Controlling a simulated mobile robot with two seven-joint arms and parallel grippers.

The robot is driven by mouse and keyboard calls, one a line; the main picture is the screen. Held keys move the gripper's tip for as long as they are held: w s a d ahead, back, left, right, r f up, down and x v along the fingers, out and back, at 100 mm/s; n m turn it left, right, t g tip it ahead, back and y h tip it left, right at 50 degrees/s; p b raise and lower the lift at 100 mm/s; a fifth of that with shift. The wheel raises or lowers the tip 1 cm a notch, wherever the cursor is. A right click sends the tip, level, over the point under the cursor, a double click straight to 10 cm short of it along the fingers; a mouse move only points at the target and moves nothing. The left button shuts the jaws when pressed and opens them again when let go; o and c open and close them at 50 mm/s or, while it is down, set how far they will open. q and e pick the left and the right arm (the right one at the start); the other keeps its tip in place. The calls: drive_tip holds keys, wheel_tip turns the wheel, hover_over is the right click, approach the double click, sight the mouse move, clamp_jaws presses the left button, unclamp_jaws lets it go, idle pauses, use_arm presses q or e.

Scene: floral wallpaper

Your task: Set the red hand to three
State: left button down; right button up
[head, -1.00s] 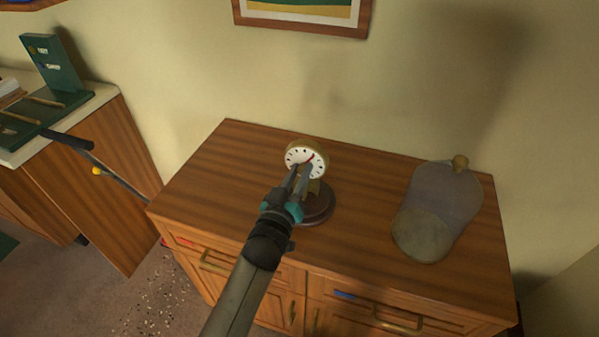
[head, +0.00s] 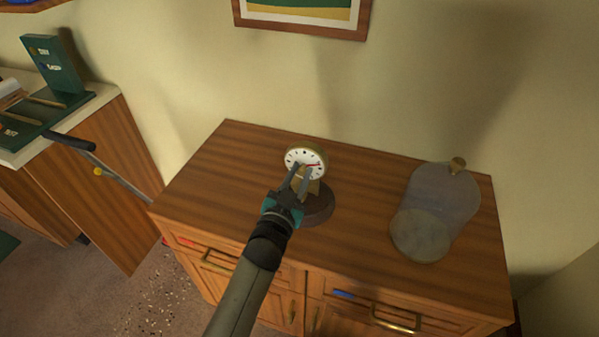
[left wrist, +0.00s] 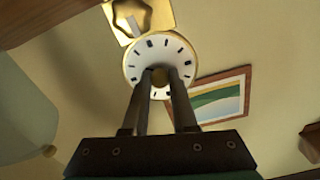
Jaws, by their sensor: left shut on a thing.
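The clock has a round white dial (head: 299,155) in a gold rim and stands on a dark round base (head: 319,207) on the cabinet. My left gripper (head: 299,172) reaches the dial from the front. In the left wrist view its fingertips (left wrist: 160,74) are shut on a small brass-coloured knob at the middle of the dial (left wrist: 176,47), which appears upside down. The fingers hide part of the dial, and I cannot make out the red hand there. My right gripper is not in view.
A clear glass dome (head: 436,215) with a brass knob lies at the right of the wooden cabinet top (head: 365,215). The cabinet top between clock and dome is free.

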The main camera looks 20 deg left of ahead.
use_arm(q)
drive_tip(key=shift+m, duration=2.2)
drive_tip(key=c, duration=0.7)
unclamp_jaws()
drive_tip(key=s+p, duration=0.1)
drive_tip(key=s, duration=1.4)
drive_tip(key=shift+s+a, duration=0.15)
drive_tip(key=shift+a, duration=0.1)
